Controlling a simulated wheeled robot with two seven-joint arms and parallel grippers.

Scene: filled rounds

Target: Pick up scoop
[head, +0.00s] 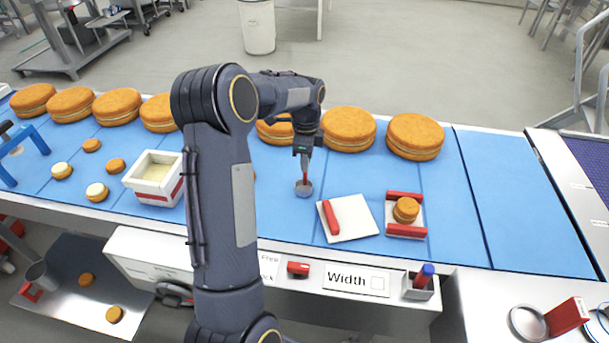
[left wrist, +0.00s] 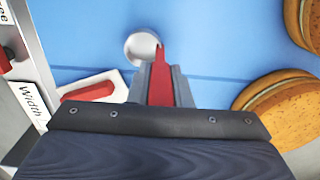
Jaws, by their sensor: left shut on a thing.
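The scoop (head: 304,188) has a round metal bowl and a red handle. It hangs upright, bowl down, over the blue belt in the middle of the head view. My left gripper (head: 304,153) is shut on its red handle from above. In the left wrist view the scoop's bowl (left wrist: 143,48) shows past the fingers, and the red handle lies between the left gripper's fingertips (left wrist: 163,72). I cannot tell whether the bowl touches the belt. My right gripper is not in view.
A white board (head: 354,228) with a red bar lies right of the scoop. A red-ended holder (head: 406,230) bears a small round cake. Several large cakes (head: 415,136) line the belt's far side. A white tub (head: 145,190) stands left. The belt's right end (head: 520,190) is clear.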

